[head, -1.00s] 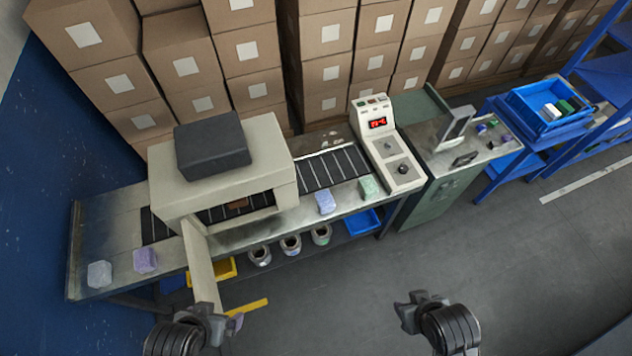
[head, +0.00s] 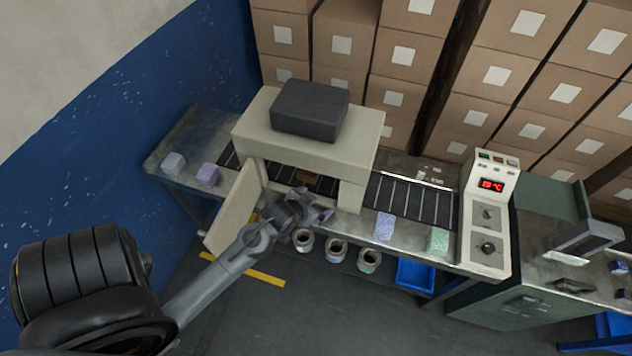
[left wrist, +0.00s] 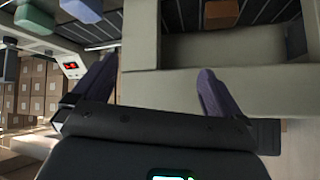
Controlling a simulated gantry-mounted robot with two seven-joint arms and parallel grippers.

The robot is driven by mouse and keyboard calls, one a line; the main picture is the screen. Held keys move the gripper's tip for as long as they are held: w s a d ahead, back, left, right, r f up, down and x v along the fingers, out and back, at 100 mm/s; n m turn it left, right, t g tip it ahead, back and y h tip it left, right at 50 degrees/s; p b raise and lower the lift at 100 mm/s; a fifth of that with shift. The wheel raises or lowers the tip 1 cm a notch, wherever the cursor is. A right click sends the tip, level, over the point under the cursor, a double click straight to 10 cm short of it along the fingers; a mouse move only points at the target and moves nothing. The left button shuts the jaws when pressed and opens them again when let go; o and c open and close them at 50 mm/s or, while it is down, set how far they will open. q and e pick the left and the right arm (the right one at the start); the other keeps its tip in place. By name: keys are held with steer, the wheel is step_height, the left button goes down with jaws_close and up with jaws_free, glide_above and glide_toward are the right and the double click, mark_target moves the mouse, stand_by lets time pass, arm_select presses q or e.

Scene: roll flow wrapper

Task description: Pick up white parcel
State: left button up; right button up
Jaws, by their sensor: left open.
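The white parcel (head: 173,163) lies at the far left end of the conveyor table in the head view, next to a purple parcel (head: 208,174). It does not show in the left wrist view. My left gripper (head: 313,204) is in front of the wrapper's tunnel opening, well to the right of the white parcel. In the left wrist view the left gripper (left wrist: 157,78) has its fingers apart with nothing between them. My right gripper is out of view.
The wrapper housing (head: 325,138) and its open door (head: 233,206) stand between my left gripper and the parcel. A brown item (head: 307,177) sits inside. Blue (head: 385,226) and green (head: 438,241) parcels lie right. Cups (head: 336,249) stand below.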

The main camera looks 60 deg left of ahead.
mark_target(307, 172)
arm_select(q)
steer(key=w+a+f+n+y+b, duration=0.1)
steer(key=w+a+f+b, duration=0.1)
steer(key=a+f+b, duration=0.2)
steer(key=w+a+f+n+y+b, duration=0.1)
steer(key=w+a+f+n+b, duration=0.1)
steer(key=a+f+b, duration=0.3)
steer(key=w+a+f+n+t+y+b, duration=0.1)
steer(key=w+a+f+b, duration=0.3)
steer(key=a+f, duration=0.4)
steer(key=shift+w+a+f+n+y+b, duration=0.15)
steer(key=shift+a+n+y+b, duration=0.4)
steer(key=shift+a, duration=0.7)
steer(key=shift+b+x, duration=0.35)
steer(key=shift+x, duration=2.2)
steer(key=shift+w, duration=0.1)
steer(key=c, duration=0.9)
steer(key=shift+r, duration=0.25)
